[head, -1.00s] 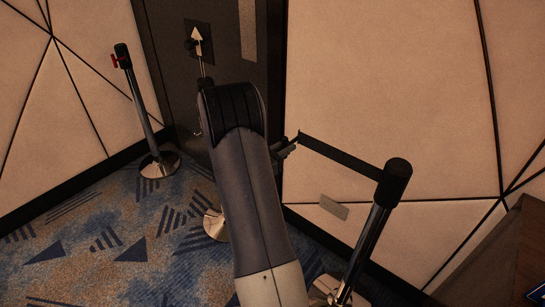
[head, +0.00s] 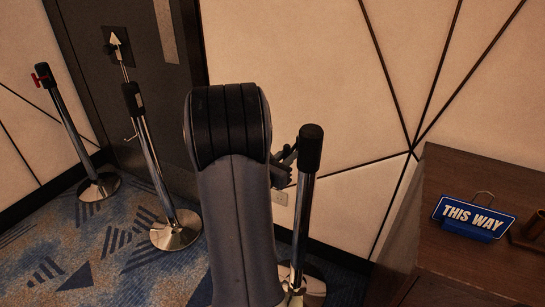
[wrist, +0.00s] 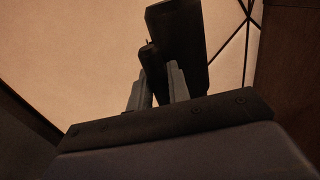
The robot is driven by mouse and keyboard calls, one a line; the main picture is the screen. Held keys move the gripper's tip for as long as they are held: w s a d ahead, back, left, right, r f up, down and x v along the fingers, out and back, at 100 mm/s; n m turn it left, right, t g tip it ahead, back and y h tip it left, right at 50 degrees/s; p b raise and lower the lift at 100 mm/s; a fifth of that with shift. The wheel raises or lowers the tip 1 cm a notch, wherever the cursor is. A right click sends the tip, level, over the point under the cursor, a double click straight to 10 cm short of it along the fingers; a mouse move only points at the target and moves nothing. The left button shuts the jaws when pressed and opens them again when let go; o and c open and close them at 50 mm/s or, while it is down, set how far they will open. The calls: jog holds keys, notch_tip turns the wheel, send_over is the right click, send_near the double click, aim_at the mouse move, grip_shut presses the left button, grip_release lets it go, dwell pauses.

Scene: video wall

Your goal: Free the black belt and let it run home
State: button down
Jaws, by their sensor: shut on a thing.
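My gripper (head: 284,165) is right beside the black head of the right chrome post (head: 311,150), largely behind my own arm. In the wrist view the two grey fingers (wrist: 158,88) are shut on the dark end of the black belt (wrist: 151,58), close against the post's black head (wrist: 182,40). No stretch of belt shows between gripper and post. Whether the end is seated in the head I cannot tell.
A third post (head: 65,120) with a red clip (head: 40,79) stands at the left. A dark door (head: 155,100) and padded walls are behind. A wooden cabinet (head: 460,175) with a blue "THIS WAY" sign (head: 473,218) stands at the right. Carpet between the posts is clear.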

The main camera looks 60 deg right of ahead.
jog(key=shift+s, duration=0.4)
jog(key=c, duration=1.4)
grip_release()
jog(key=shift+s, duration=0.1)
jog(key=a, duration=1)
jog(key=shift+w+a, duration=0.35)
jog(key=shift+w, duration=0.1)
jog(key=shift+d, duration=0.1)
